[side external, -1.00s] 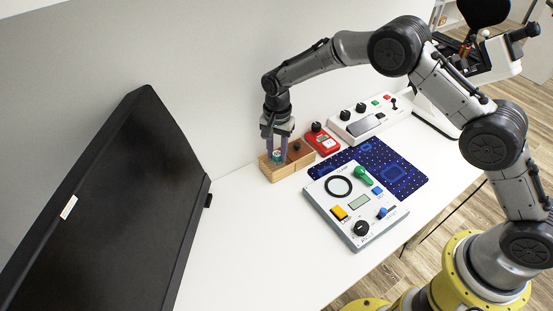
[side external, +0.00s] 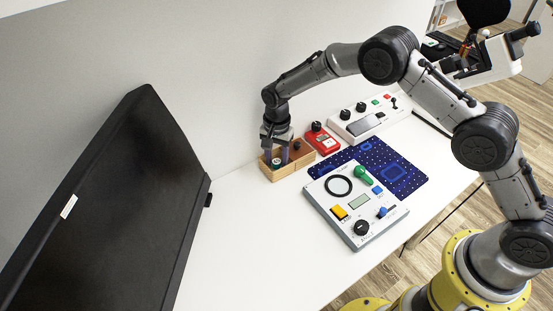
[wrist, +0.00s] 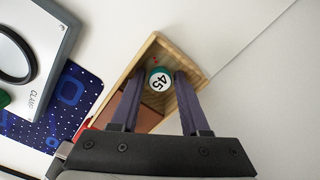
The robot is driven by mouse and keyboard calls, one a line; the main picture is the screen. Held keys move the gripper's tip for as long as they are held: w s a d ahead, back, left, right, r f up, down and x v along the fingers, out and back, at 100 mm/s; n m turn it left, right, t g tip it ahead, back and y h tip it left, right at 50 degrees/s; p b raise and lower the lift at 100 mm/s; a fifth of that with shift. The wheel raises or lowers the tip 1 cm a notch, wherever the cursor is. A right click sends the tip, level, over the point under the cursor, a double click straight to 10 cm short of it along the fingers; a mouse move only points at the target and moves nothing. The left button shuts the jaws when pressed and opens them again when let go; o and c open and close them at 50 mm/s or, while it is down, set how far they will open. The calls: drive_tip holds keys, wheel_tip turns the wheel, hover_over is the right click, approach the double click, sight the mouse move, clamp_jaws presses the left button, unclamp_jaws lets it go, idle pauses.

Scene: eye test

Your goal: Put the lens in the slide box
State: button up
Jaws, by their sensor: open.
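A small teal round piece with a white top marked 45 (wrist: 159,82), which I take to be the lens, is inside the wooden box (side external: 291,173), which I take to be the slide box. In the wrist view the box rim (wrist: 200,83) surrounds it, and it sits towards one end. My gripper (side external: 276,162) is low over the left part of the box. In the wrist view its two purple fingers (wrist: 157,78) are apart, one on each side of the teal piece. I cannot tell whether either finger touches it.
A red device (side external: 323,141) stands close behind the box. A white panel with a black ring and knobs (side external: 351,221) lies to the right, beside a blue dotted mat (side external: 405,184). A white console (side external: 366,122) is behind. A black monitor (side external: 110,205) stands left; the table between is clear.

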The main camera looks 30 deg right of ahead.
sight(277, 161)
wheel_tip(277, 161, up, 12)
drive_tip(key=s+d+r+n+t, duration=0.1)
drive_tip(key=s+d+r, duration=0.25)
drive_tip(key=r, duration=0.25)
drive_tip(key=s+d+r+n, duration=0.2)
drive_tip(key=s+r, duration=0.2)
drive_tip(key=r, duration=0.1)
drive_tip(key=s+d+r+n+t, duration=0.1)
drive_tip(key=s+d+r+n, duration=0.2)
drive_tip(key=s, duration=0.6)
drive_tip(key=s+d+r+n+t, duration=0.25)
drive_tip(key=s+r, duration=0.35)
drive_tip(key=s, duration=0.4)
drive_tip(key=s+d+f+n+t, duration=0.1)
drive_tip(key=s+d+f+n, duration=0.1)
drive_tip(key=s, duration=0.8)
drive_tip(key=shift+s+d+f+n, duration=0.2)
drive_tip(key=shift+d+n, duration=0.15)
drive_tip(key=shift+d, duration=0.05)
